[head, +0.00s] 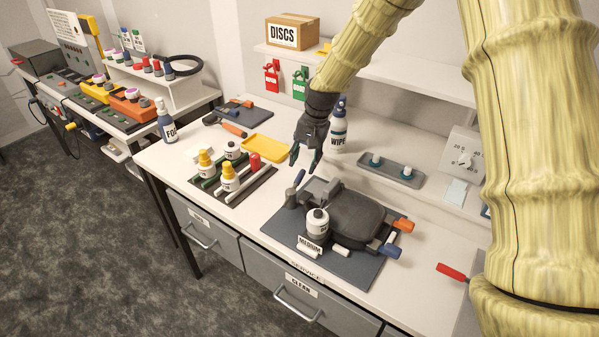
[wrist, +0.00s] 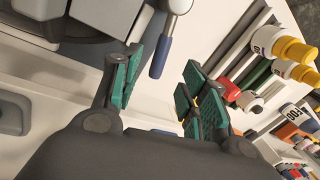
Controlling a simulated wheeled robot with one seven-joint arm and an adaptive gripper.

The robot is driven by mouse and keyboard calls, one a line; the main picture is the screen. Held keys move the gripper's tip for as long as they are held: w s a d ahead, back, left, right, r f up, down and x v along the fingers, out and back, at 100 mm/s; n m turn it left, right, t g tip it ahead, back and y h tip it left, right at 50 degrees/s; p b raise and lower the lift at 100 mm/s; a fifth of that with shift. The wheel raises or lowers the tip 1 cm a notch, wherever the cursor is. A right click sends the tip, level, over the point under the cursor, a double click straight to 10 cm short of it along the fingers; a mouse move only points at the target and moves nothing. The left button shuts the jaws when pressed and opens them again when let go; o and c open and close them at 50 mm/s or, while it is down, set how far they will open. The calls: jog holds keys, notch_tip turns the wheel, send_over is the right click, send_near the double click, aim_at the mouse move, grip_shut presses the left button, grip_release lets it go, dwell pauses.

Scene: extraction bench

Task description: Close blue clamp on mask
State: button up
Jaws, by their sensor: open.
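The dark grey mask (head: 358,214) lies on a dark mat (head: 283,233) at the front of the bench. At its left end a lever with a blue grip (head: 299,177) stands raised and tilted beside a grey block; this looks like the blue clamp. The blue grip also shows in the wrist view (wrist: 161,57), just beyond the space between my fingers and apart from them. A separate blue-ended part (head: 389,251) sits at the mask's right end. My gripper (head: 305,160) is open and empty, pointing down just above the blue grip. Its green finger pads show in the wrist view (wrist: 163,90).
A white canister (head: 317,224) stands in front of the mask, and an orange-ended part (head: 403,226) is at its right. Bottles and tubes fill a mat (head: 264,187) to the left. A yellow tray (head: 265,148) and WIPE bottle (head: 338,128) stand behind.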

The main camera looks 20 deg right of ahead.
aim_at(300, 175)
jog(key=shift+w+a+f+p, duration=0.1)
jog(key=shift+a+f+p, duration=0.15)
jog(key=shift+f, duration=0.75)
jog(key=shift+w+a+f+p, duration=0.1)
jog(key=shift+f+p, duration=0.2)
jog(key=shift+f, duration=0.65)
jog(key=shift+w+a+f+p, duration=0.1)
jog(key=shift+a+f+p, duration=0.15)
jog(key=shift+f, duration=0.75)
jog(key=shift+d, duration=0.1)
